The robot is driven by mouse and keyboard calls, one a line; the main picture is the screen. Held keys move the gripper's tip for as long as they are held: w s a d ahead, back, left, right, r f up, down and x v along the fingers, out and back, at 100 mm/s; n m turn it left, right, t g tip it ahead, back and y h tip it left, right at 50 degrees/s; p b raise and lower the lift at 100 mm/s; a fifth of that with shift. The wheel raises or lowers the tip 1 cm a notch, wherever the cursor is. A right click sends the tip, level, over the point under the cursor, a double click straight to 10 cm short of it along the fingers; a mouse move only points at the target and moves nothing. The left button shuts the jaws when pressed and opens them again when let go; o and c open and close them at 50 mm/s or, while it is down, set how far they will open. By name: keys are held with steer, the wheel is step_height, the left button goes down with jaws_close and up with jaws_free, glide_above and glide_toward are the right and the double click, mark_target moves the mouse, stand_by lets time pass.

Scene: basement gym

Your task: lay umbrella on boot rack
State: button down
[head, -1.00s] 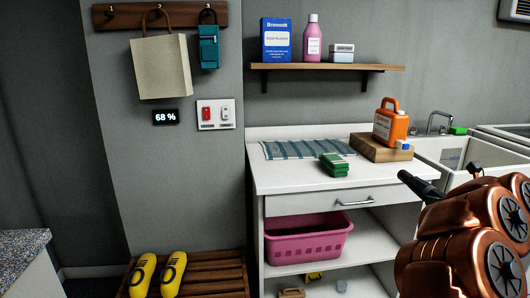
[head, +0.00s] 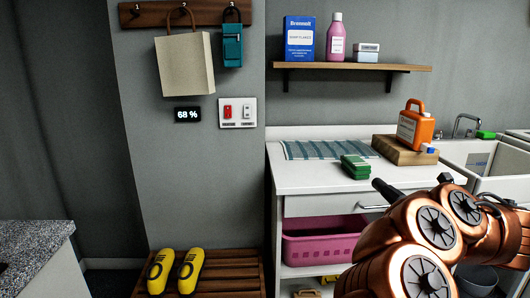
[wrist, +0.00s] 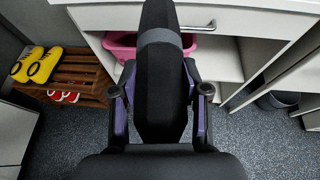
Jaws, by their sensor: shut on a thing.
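The umbrella (wrist: 160,95) is folded, black with a grey band. In the wrist view it points up and away between the fingers. My gripper (wrist: 161,98) is shut on it, with a purple pad on each side. The boot rack (head: 228,272) is a low brown slatted wooden rack at the bottom of the head view, left of the white counter. It also shows at the left in the wrist view (wrist: 88,72). The umbrella is apart from the rack, over the counter's front. In the head view my arm hides most of the gripper; a dark tip shows beyond it.
Yellow boots (head: 175,270) stand on the rack's left part; its right part is bare. Red shoes (wrist: 63,96) are on its lower level. The white counter (head: 310,177) with a pink basket (head: 318,248) stands beside it. A speckled-top cabinet (head: 35,250) is at left.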

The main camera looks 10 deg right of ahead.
steer(key=w+a+f+n+y, duration=0.1)
steer(key=w+a, duration=0.3)
steer(key=a, duration=0.7)
steer(key=w+a+f+n+y, duration=0.1)
steer(key=w+a, duration=0.3)
steer(key=a, duration=0.7)
steer(key=w+a+f+n+y, duration=0.1)
steer(key=w+a+f+y, duration=0.1)
steer(key=a, duration=0.9)
steer(key=shift+w+f, duration=0.5)
steer(key=shift+w, duration=0.55)
step_height(320, 180, up, 17)
steer(key=p, duration=1.7)
steer(key=shift+g, duration=0.3)
